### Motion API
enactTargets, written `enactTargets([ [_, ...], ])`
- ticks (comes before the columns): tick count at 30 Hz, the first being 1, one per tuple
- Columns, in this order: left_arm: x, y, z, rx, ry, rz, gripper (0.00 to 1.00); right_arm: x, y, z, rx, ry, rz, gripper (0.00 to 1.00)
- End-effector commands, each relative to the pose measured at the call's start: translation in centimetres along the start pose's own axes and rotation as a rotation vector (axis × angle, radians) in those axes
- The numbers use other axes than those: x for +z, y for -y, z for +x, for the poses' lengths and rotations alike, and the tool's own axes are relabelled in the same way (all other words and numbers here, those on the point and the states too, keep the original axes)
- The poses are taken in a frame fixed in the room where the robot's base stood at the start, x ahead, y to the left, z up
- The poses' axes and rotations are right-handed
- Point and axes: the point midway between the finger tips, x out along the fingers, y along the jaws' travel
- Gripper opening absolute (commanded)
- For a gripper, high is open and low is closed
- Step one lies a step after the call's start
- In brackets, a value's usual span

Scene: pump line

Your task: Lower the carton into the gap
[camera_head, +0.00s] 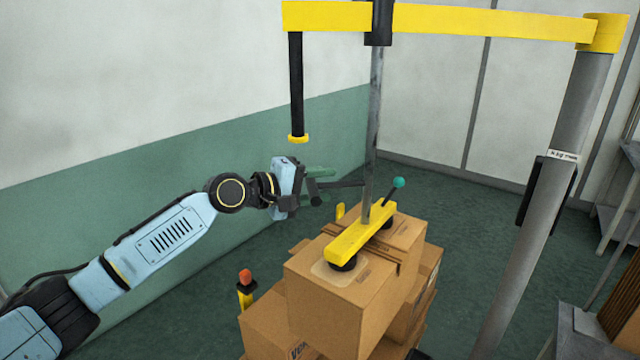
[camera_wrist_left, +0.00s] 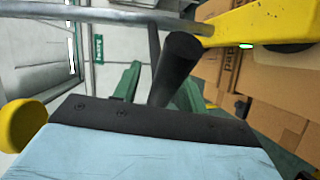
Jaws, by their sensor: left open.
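A brown carton (camera_head: 335,312) stands at the front top of a stack. The yellow lifter bar (camera_head: 352,240) lies over it, with its near black suction cup at the carton's top; I cannot tell whether it grips. My left gripper (camera_head: 318,180) is open at the handle's free end. In the left wrist view, the black handle (camera_wrist_left: 175,68) shows between the green fingers (camera_wrist_left: 152,88); contact is unclear. The gap cannot be made out. My right gripper is not in view.
More cartons (camera_head: 265,325) lie below and behind. A teal-knobbed lever (camera_head: 397,184) rises from the bar. A black rod (camera_head: 296,90) hangs from the yellow overhead beam (camera_head: 480,22), close above my gripper. A grey post (camera_head: 545,200) stands right. Green floor behind is clear.

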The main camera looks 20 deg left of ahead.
Motion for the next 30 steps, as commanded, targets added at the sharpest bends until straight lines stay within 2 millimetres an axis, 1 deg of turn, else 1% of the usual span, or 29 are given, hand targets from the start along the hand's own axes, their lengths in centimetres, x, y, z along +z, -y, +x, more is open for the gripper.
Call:
enactTargets([
  [7,0.0,0.0,0.1,0.001,0.0,0.001,0.42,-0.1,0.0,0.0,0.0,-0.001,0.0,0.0],
  [8,0.0,0.0,0.1,0.001,0.0,0.001,0.4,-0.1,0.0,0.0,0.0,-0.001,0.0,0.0],
  [17,0.0,0.0,0.1,0.0,0.0,0.001,0.0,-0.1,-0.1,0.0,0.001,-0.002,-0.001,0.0],
  [23,0.0,0.1,0.1,-0.001,0.0,0.001,0.0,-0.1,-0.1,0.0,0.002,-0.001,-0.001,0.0],
  [25,0.1,0.5,0.1,-0.001,0.001,0.0,0.0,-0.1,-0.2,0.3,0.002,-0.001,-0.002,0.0],
  [28,0.2,2.1,0.5,-0.004,0.002,0.0,0.0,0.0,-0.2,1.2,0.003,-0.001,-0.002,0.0],
  [29,0.3,2.8,0.6,-0.005,0.002,-0.001,0.0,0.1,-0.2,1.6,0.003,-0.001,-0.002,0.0],
  [30,0.4,3.9,0.8,-0.008,0.003,-0.002,0.0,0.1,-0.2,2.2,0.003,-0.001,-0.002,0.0],
])
